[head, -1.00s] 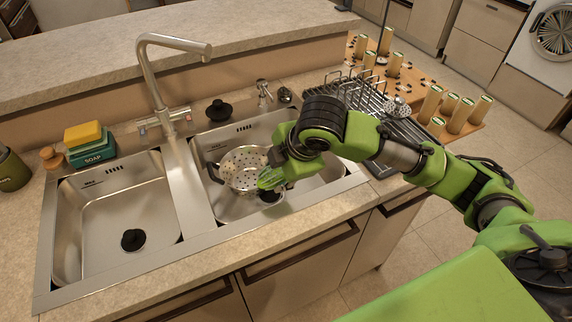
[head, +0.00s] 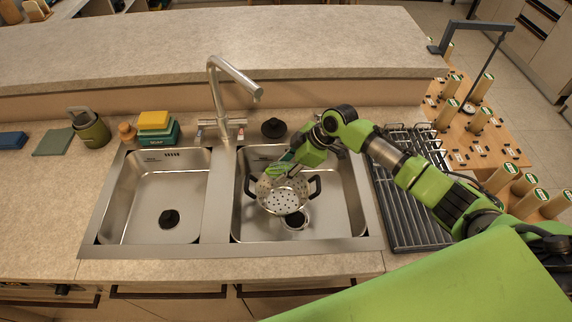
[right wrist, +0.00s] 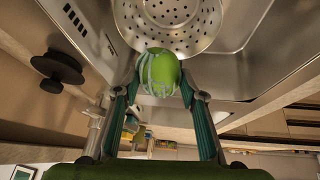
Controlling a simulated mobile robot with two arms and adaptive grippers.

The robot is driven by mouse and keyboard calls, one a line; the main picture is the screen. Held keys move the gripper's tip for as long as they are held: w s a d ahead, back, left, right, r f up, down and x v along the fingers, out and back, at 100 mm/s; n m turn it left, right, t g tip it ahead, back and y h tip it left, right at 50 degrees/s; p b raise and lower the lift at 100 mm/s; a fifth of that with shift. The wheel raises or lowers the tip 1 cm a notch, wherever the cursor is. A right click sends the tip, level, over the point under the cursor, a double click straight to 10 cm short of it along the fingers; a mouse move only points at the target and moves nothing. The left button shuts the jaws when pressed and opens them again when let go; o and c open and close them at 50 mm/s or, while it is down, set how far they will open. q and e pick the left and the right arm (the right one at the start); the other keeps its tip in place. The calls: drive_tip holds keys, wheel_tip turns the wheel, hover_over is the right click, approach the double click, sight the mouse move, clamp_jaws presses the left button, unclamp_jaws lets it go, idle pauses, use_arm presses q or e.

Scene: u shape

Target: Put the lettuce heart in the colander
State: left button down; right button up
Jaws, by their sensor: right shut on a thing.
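The lettuce heart (right wrist: 160,68) is a rounded green thing with pale streaks, held between the two fingers of my right gripper (right wrist: 162,88) in the right wrist view. The metal colander (head: 284,196), with holes and two dark handles, is in the right sink basin (head: 340,212). In the head view, my right gripper (head: 274,172) is over the colander's back left rim, and the lettuce is hard to tell from the green fingers. The colander (right wrist: 168,28) shows just beyond the lettuce in the right wrist view; I cannot tell whether they touch. My left gripper is not in view.
The left basin (head: 150,200) holds only a dark plug (head: 169,218). The faucet (head: 233,80) rises behind the sink. A dark drying rack (head: 410,205) lies right of the sink, under my right arm. A sponge (head: 153,120) and soap box (head: 158,134) stand behind the left basin.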

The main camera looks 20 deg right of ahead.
drive_tip(key=shift+a+f+b, duration=0.1)
drive_tip(key=shift+f+b, duration=0.25)
drive_tip(key=shift+f, duration=0.25)
drive_tip(key=f+b, duration=0.7)
drive_tip(key=f, duration=0.2)
drive_tip(key=shift+d+b, duration=0.2)
drive_tip(key=shift+b, duration=0.1)
drive_tip(key=o, duration=1.2)
